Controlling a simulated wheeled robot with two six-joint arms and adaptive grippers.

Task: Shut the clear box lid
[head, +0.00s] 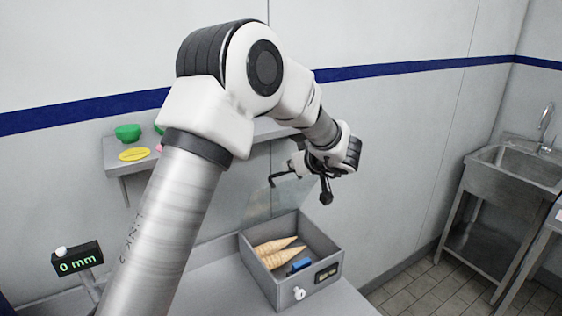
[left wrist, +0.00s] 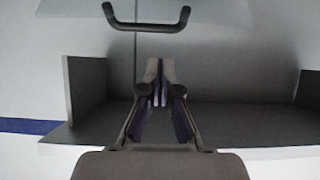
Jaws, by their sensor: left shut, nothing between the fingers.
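The box (head: 330,262) is a grey open-topped box on the counter, with its clear lid (head: 262,205) standing raised at the back. The lid is faint against the wall. Its dark bar handle (head: 280,181) also shows at the top of the left wrist view (left wrist: 146,26). My left gripper (head: 293,167) is shut and empty, close to the handle; in the left wrist view (left wrist: 158,82) its fingers are together and apart from the handle in the picture. My right gripper is not in view.
Cones (head: 275,247) and a small blue item (head: 299,265) lie inside the box. A wall shelf (head: 117,160) behind my left arm holds green, yellow and pink items. A display reading 0 mm (head: 77,262) stands at left; a steel sink (head: 515,165) is at right.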

